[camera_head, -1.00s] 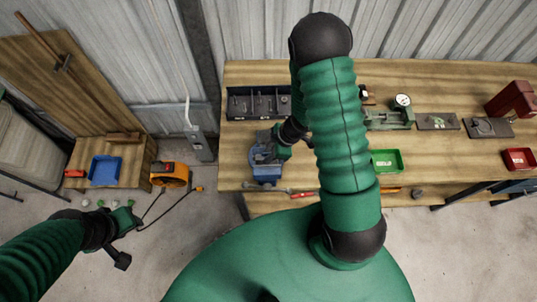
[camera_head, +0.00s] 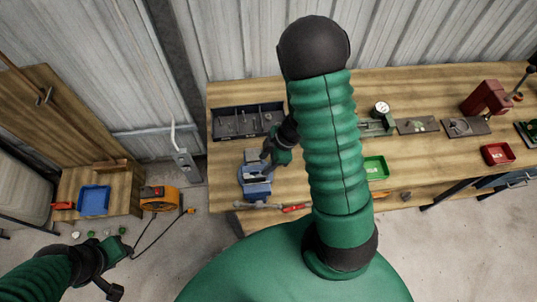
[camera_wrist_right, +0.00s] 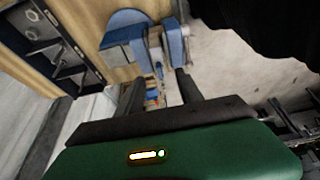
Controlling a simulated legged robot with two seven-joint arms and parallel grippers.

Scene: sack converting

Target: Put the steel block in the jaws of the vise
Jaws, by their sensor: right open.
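The blue vise (camera_head: 256,186) stands at the front left of the workbench, and its blue body shows at the top of the right wrist view (camera_wrist_right: 126,36). My right gripper (camera_head: 266,154) is just beside the vise at its upper right. In the right wrist view its two dark fingers (camera_wrist_right: 158,88) are apart, pointing toward the vise, with no held object visible between them. A grey piece (camera_wrist_right: 155,58) shows between the blue parts of the vise; I cannot tell whether it is the steel block or a jaw. My left gripper (camera_head: 110,288) is low at the left, away from the bench.
A dark divided bin (camera_head: 247,121) sits behind the vise. A green tray (camera_head: 376,168), a dial gauge stand (camera_head: 381,109) and a red tray (camera_head: 497,154) are to the right. A red-handled tool (camera_head: 295,208) lies at the front edge. A blue tray (camera_head: 94,200) is on the side table.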

